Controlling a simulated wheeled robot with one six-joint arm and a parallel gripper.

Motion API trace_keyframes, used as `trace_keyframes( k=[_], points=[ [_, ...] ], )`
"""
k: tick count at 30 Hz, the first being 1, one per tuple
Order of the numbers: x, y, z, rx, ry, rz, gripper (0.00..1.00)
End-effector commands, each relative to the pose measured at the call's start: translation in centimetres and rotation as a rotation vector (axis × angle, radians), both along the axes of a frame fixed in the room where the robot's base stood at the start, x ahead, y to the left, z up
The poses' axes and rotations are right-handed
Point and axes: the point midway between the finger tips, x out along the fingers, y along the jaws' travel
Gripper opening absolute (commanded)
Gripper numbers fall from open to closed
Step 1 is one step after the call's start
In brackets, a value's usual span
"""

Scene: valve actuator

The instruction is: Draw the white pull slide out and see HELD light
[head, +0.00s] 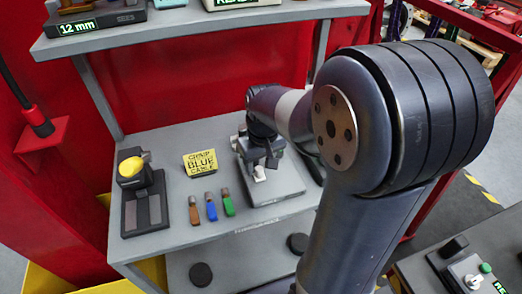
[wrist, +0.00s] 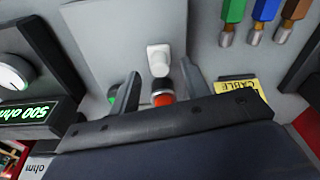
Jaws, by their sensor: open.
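The white pull slide (head: 259,174) sits on a grey fixture plate (head: 278,188) at the right of the bench. It also shows in the wrist view (wrist: 158,58) as a small white block. My gripper (head: 263,164) is over the fixture, close to the slide. In the wrist view my gripper (wrist: 160,74) has its two fingers apart, one on each side, with the slide just beyond the tips. A red-orange round part (wrist: 163,98) shows between the fingers, and a green part (wrist: 112,97) is beside the left finger. No HELD label is readable.
Brown, blue and green cable pieces (head: 211,207) and a yellow "CABLE" card (head: 201,163) lie left of the fixture. A yellow-topped device (head: 131,169) stands farther left. A display reading "500 ohm" (wrist: 36,112) is near the fixture. A shelf (head: 200,22) overhangs the back.

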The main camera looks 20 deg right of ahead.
Motion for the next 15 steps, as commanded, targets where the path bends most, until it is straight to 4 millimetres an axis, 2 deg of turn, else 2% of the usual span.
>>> trace_keyframes(
  k=[1,6,15],
  points=[
    [0.0,0.0,-0.9,0.0,0.004,0.0,0.45],
    [0.3,0.1,-2.4,0.001,0.002,0.0,0.45],
    [0.3,0.1,-2.9,0.0,0.0,0.0,0.45]
  ],
)
